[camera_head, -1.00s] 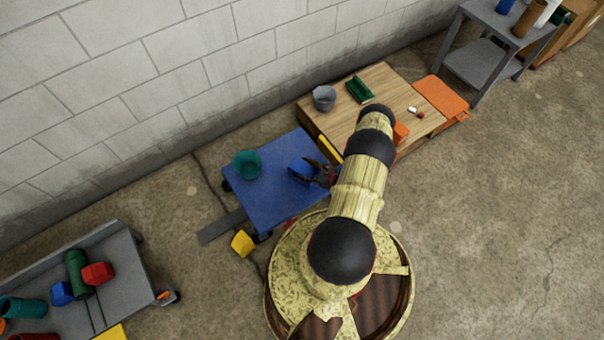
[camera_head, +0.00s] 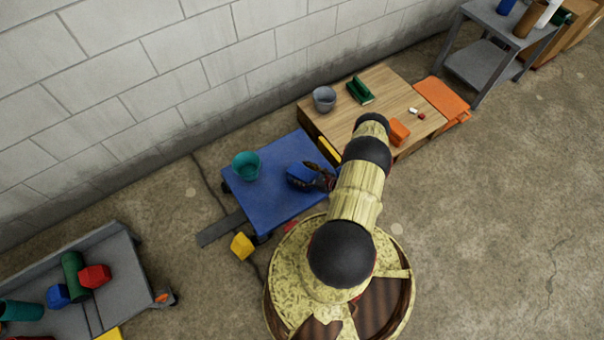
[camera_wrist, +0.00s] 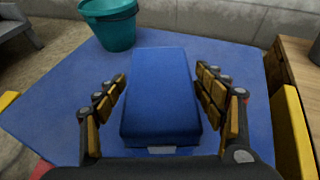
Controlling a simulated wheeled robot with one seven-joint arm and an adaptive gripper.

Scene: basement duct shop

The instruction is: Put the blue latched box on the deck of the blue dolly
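The blue latched box (camera_head: 299,175) is on the blue deck of the dolly (camera_head: 268,205), near its right side. In the wrist view the box (camera_wrist: 160,95) lies lengthwise between the fingers of my gripper (camera_wrist: 161,78), with a grey latch at its near end. The box appears to rest flat on the deck (camera_wrist: 60,115). My gripper (camera_head: 320,176) is open around the box, with a narrow gap showing on each side.
A teal bucket (camera_head: 246,166) stands on the deck behind the box. A wooden platform (camera_head: 360,110) with a grey bucket (camera_head: 324,98) and small items is close at the right. A yellow block (camera_head: 242,245) lies on the floor in front. A grey cart (camera_head: 125,275) is at lower left.

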